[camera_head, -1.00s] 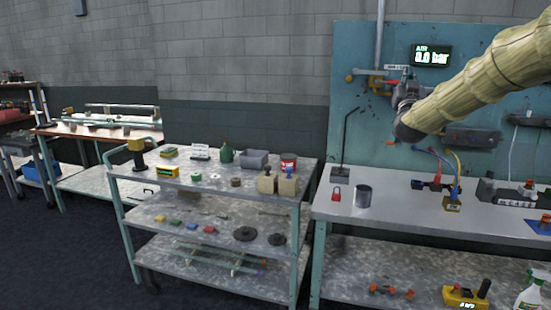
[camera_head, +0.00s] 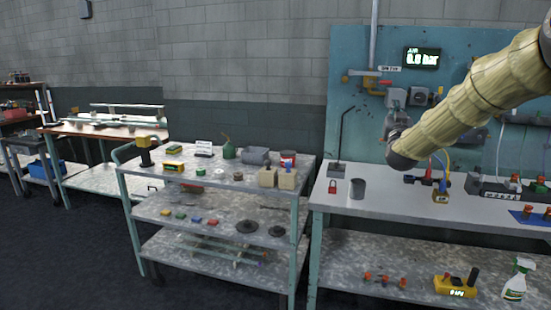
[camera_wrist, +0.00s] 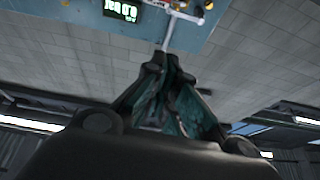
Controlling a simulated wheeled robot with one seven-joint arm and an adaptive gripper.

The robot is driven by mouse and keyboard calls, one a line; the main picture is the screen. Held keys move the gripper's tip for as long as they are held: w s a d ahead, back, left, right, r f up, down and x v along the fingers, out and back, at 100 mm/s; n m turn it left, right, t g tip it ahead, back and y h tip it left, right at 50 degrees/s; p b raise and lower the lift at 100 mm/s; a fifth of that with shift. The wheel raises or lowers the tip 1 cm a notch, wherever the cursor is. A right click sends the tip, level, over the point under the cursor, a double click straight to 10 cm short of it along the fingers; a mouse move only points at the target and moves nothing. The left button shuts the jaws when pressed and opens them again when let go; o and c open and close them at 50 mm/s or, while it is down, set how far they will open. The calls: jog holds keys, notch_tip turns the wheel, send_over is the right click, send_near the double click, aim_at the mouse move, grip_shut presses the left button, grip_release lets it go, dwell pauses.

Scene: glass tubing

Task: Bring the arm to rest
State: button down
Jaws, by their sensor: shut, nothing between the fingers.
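My arm (camera_head: 470,100), in a beige ribbed sleeve, reaches in from the upper right of the head view, in front of the blue-green panel. No object touches the fingers.
The panel (camera_head: 350,60) carries a pipe, grey boxes (camera_head: 396,97) and a display (camera_head: 422,57).

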jog(key=s+a+f+n+g+y+p, duration=0.1)
jog(key=s+a+f+g+y, duration=0.15)
jog(key=f, duration=1.05)
jog(key=s+a+f+n+g+y+p, duration=0.1)
jog(key=a+f+g, duration=0.15)
jog(key=f, duration=1.05)
jog(key=s+a+f+g, duration=0.2)
jog(key=s+f, duration=0.3)
jog(key=f, duration=0.3)
jog(key=s+a+f+g+y+p, duration=0.1)
jog(key=s+a+f, duration=0.1)
jog(key=s+f, duration=0.45)
jog(key=s+a+f+g, duration=0.2)
jog(key=s+f, duration=0.2)
jog(key=f, duration=0.5)
jog(key=s+a+f+g+y+p, duration=0.1)
jog(key=s+a+f+g, duration=0.15)
jog(key=s+f, duration=0.75)
jog(key=s+a+f+g+p, duration=0.1)
jog(key=s+f+g, duration=0.3)
jog(key=s, duration=1)
jog(key=s+f+g, duration=0.2)
jog(key=s, duration=1)
jog(key=s+a+f+g+p, duration=0.1)
jog(key=s+f+g, duration=0.1)
jog(key=s, duration=1.1)
jog(key=shift+f+n+g, duration=0.2)
jog(key=shift+n+g, duration=0.2)
jog(key=shift+g, duration=0.05)
jog(key=shift+s+a, duration=0.1)
